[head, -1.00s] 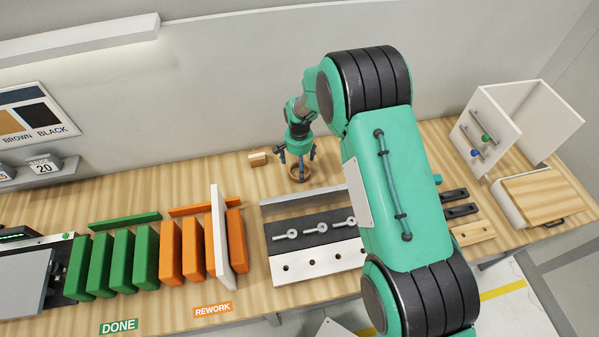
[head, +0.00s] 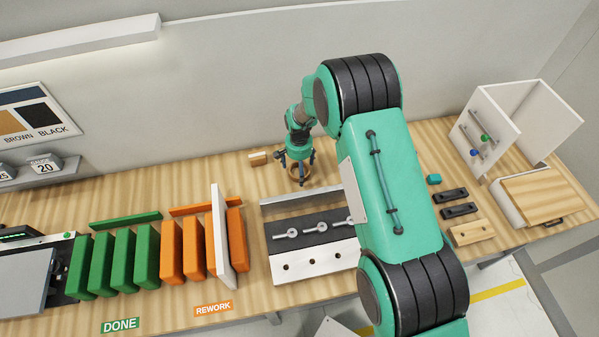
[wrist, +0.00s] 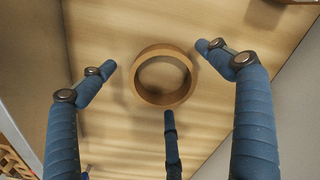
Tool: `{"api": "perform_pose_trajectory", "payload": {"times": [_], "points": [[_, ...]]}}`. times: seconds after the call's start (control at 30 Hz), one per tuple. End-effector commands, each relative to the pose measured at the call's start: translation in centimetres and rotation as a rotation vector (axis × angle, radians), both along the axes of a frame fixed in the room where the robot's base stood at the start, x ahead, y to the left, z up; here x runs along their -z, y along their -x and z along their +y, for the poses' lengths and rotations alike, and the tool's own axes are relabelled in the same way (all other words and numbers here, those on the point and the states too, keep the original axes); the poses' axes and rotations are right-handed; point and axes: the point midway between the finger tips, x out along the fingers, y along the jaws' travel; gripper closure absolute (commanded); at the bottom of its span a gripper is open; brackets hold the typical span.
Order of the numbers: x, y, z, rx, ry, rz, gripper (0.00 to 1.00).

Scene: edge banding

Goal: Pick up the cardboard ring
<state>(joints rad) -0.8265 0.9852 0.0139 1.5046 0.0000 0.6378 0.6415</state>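The cardboard ring (wrist: 143,91) is a short brown tube lying flat on the wooden table, its opening facing up toward the wrist camera. In the head view the ring (head: 299,180) is partly hidden behind my gripper (head: 299,163). My gripper (wrist: 166,77) has three blue fingers, spread wide around the ring in the wrist view, one on the left, one on the right and one below. The fingers look apart from the ring, and nothing is between them in their grip. The gripper is above the ring, pointing down.
A small wooden block (head: 258,158) lies left of the ring. A fixture with eye bolts (head: 308,233) stands in front. Green and orange panels (head: 205,245) stand upright at left, with a taller white panel (head: 217,230) among them. The wall is close behind.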

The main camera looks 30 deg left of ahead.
Motion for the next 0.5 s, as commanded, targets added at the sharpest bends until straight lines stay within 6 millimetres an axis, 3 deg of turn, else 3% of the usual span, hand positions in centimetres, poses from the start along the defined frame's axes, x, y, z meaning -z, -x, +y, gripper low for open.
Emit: {"api": "perform_pose_trajectory", "payload": {"times": [0.03,0.17,0.5], "points": [[0.00,0.00,0.00,0.000,0.000,0.000,0.23],[0.01,0.01,0.00,0.000,0.000,0.000,0.47],[0.02,0.03,-0.02,0.000,0.000,0.000,0.47]]}}
